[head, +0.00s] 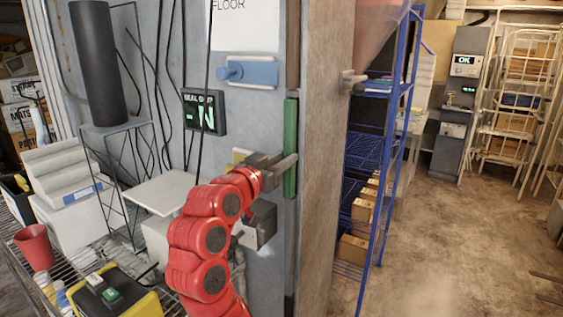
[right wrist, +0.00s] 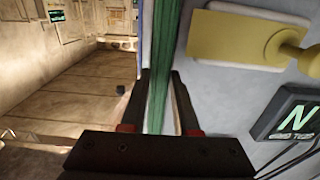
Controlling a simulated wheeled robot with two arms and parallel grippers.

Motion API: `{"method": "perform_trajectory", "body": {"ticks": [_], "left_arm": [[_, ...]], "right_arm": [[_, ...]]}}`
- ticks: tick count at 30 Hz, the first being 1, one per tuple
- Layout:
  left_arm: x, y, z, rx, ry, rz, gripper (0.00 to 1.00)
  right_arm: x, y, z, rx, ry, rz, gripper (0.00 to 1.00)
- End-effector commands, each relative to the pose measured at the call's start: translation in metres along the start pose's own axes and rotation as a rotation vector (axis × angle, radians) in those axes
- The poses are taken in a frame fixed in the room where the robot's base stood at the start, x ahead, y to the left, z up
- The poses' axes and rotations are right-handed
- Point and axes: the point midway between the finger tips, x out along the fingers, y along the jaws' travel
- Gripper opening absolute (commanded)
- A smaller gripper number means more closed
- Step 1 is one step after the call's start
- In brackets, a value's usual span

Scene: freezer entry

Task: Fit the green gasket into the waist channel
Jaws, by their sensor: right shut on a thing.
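The green gasket (head: 290,130) is an upright strip along the edge of the grey panel, in line with a narrow vertical channel (head: 291,235) that shows below it. I cannot tell how deep the strip sits in the channel. My right gripper (head: 284,166) is shut on the gasket near its lower part. In the right wrist view the gasket (right wrist: 166,50) runs between the two fingers of the right gripper (right wrist: 161,92). My left gripper is not in view.
A display (head: 203,111) reading "N" and a blue latch (head: 247,72) are on the panel, left of the gasket. A brown wall edge (head: 325,170) stands close on the right. Blue shelving (head: 385,150) and open floor (head: 455,235) lie beyond.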

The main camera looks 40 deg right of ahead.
Motion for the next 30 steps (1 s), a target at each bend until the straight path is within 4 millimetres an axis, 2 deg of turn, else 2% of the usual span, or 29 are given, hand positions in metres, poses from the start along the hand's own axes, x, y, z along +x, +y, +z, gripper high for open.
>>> {"method": "perform_trajectory", "body": {"ticks": [12,13,18,24,26,30], "left_arm": [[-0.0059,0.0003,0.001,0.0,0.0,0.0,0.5],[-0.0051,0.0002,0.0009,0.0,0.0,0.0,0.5],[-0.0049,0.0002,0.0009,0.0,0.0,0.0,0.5],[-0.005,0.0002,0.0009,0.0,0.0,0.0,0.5],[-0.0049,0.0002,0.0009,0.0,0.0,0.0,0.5],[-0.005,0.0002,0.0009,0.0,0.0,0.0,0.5]], "right_arm": [[0.0095,0.0011,0.0,0.002,0.001,0.002,0.0],[0.0092,0.0009,-0.0005,0.001,0.001,0.001,0.35],[0.009,0.0006,-0.0003,0.001,0.0,0.001,0.64],[0.0089,0.0004,0.0,0.0,0.0,0.001,0.64],[0.0089,0.0004,0.0001,0.0,0.0,0.0,0.73],[0.0089,0.0003,0.0002,0.0,0.0,0.0,0.98]]}}
